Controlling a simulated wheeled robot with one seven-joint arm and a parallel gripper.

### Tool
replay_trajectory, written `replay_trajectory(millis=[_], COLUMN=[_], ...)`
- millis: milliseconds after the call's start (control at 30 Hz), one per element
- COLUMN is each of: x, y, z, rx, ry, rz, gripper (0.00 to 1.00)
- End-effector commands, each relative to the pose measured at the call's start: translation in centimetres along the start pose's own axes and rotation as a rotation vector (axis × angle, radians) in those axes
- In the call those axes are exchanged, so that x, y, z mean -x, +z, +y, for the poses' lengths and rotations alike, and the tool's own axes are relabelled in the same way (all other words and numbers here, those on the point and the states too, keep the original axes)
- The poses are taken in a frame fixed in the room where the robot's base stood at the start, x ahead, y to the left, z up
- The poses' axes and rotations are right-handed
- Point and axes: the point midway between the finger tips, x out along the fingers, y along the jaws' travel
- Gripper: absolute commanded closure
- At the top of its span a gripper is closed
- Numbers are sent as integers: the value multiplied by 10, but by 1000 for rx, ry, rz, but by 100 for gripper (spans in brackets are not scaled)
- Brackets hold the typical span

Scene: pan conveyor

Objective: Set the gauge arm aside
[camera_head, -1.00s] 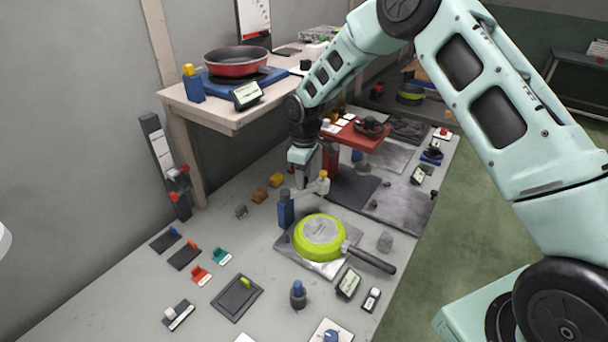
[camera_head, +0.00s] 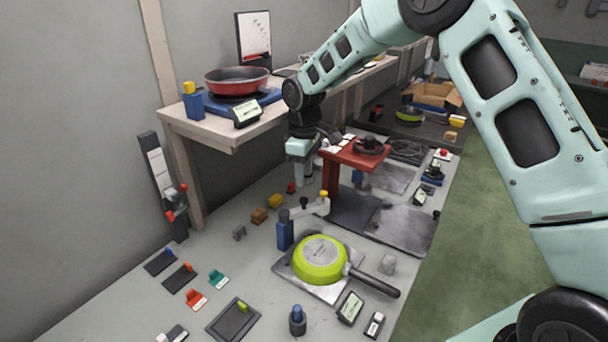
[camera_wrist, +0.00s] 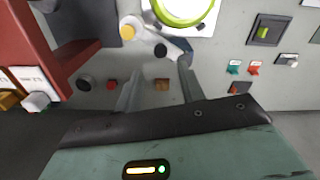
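The gauge arm (camera_head: 313,209) is a pale bar on a blue post (camera_head: 285,235), with a black knob and a yellow-topped tip. It reaches right from the post, behind the green pan (camera_head: 320,258). In the wrist view the gauge arm (camera_wrist: 148,41) is at the top centre, beyond my fingertips. My gripper (camera_head: 304,184) points down behind the gauge arm. The wrist view shows my gripper's fingers (camera_wrist: 158,76) apart with nothing held between them. The gauge arm's pivot is partly unclear.
A red stand (camera_head: 332,175) rises close to the right of my gripper. Small blocks, including an orange one (camera_head: 259,215), lie left of it. A raised wooden shelf (camera_head: 235,135) with a red pan (camera_head: 237,82) is at the back left. Bare table lies left of the blue post.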

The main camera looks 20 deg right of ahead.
Motion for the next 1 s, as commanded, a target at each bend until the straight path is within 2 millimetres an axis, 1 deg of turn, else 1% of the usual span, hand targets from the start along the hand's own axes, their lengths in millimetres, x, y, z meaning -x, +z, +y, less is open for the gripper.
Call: replay_trajectory(millis=[33,67,100,133,167,267,333,400,433,467,567,700,800,833,900,1000], x=[0,-1,-2,-3,-5,-13,-20,-25,-26,-28,-30,-30,-28,-27,-27,-31], y=[1,2,5,8,13,35,57,76,84,90,109,126,133,135,136,134], z=[1,2,5,9,13,34,50,58,58,56,39,-1,-26,-31,-39,-43], rx=[1,2,4,8,15,58,119,202,241,280,409,550,609,621,639,648], ry=[3,8,19,33,50,144,227,297,320,337,362,336,306,299,287,282], rz=[0,1,4,8,11,42,83,141,170,202,314,464,541,557,582,594], gripper=[76,85,96,100,100,100,100,100,100,100,100,100,100,100,100,100])
